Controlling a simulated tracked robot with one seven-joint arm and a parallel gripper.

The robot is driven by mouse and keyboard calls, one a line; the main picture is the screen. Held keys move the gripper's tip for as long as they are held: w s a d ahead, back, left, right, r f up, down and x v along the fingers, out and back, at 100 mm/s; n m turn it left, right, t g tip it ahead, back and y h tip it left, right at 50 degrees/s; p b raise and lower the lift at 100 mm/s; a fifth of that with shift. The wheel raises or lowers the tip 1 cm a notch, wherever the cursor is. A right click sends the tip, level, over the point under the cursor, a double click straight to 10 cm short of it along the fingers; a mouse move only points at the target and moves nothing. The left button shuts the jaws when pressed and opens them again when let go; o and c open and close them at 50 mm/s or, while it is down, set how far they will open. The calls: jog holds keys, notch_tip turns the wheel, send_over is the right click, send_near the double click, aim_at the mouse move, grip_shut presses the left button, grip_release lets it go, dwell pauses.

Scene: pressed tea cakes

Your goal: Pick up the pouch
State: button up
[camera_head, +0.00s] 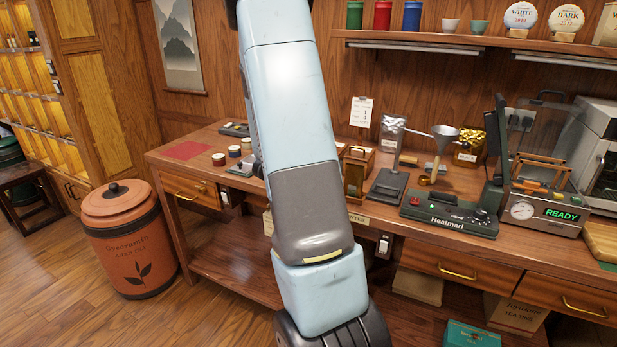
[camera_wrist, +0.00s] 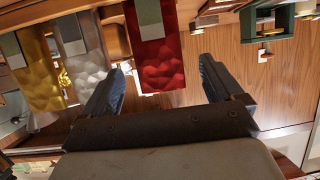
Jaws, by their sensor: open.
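In the wrist view, which looks upside down, a red pouch (camera_wrist: 160,60) with a grey label shows in the gap between my gripper's fingers. My gripper (camera_wrist: 160,72) is open, with a finger on either side and no visible contact. I cannot tell how far beyond the fingertips the pouch is. A silver pouch (camera_wrist: 85,60) and a gold pouch (camera_wrist: 35,75) show to its left. The red pouch and my gripper do not show there; my arm covers the bench middle.
A shelf (camera_head: 450,39) with canisters and cups hangs above. A terracotta bin (camera_head: 128,245) stands on the floor at left.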

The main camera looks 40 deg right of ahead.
jog(key=shift+x, duration=3.25)
jog(key=c, duration=1)
